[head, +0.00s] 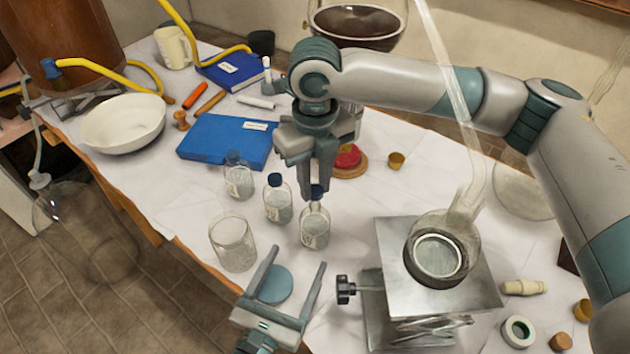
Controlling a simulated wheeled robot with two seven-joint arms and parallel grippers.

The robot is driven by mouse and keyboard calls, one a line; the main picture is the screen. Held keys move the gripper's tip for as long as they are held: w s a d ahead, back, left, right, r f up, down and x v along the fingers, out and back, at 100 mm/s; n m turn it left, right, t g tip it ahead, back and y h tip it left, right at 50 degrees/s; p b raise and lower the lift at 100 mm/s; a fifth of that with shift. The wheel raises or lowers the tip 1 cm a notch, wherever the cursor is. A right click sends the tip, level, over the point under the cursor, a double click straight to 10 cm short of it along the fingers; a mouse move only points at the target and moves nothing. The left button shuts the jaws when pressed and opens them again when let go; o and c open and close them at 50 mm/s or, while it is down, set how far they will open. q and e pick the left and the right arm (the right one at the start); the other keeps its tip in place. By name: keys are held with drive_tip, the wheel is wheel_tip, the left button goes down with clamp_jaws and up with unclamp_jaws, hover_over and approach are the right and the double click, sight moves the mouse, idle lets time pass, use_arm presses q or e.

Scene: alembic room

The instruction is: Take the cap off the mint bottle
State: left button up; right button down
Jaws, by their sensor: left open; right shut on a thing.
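Three small clear bottles stand in a slanting row on the white-covered table. The middle bottle (278,206) has a dark blue cap (275,180), and the far bottle (239,183) is partly see-through. Their labels are too small to read, so I cannot tell which is mint. My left gripper (296,264) is open and empty, below and in front of the nearest bottle.
An empty glass beaker (233,244) stands left of the bottles. A metal lab jack (392,245) bearing a glass vessel (455,235) stands to the right. A blue book (215,142), a white bowl (122,124) and a red object (347,157) lie farther back.

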use_arm(q)
drive_tip(key=shift+v, duration=1.3)
